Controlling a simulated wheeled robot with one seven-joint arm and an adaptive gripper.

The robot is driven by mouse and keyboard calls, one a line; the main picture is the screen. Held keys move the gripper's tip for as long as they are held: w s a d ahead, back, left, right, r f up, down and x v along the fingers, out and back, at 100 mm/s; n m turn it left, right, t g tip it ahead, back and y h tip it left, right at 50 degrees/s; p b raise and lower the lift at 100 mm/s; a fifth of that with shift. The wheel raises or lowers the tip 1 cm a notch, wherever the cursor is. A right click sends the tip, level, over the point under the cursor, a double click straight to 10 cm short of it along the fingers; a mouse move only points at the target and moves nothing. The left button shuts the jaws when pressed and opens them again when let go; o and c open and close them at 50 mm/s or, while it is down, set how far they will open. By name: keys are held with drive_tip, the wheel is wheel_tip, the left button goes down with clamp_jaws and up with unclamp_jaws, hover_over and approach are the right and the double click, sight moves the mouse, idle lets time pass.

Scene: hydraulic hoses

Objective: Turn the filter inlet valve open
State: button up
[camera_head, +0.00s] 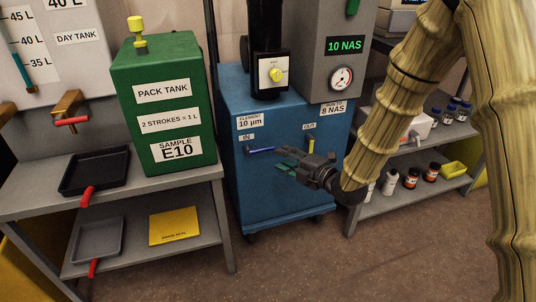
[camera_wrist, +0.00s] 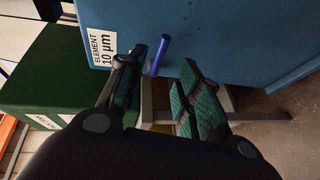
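The filter inlet valve's blue lever (camera_head: 261,150) is under the IN label on the blue filter cart (camera_head: 270,195). In the head view it lies nearly horizontal, pointing right toward my gripper (camera_head: 286,159). My gripper is open. In the wrist view the blue lever (camera_wrist: 159,54) shows between the two spread fingertips of my gripper (camera_wrist: 164,58), nearer the left finger. I cannot tell whether that finger touches it.
A yellow lever (camera_head: 311,145) stands upright under the OUT label, close to my gripper. A green pack tank (camera_head: 185,68) stands on the left bench (camera_head: 130,190). A shelf (camera_head: 425,190) with several small bottles is at right.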

sight(267, 150)
drive_tip(key=b+x, duration=0.2)
drive_tip(key=x, duration=0.6)
drive_tip(key=shift+w+a, duration=0.15)
drive_tip(key=shift+w, duration=0.05)
clamp_jaws()
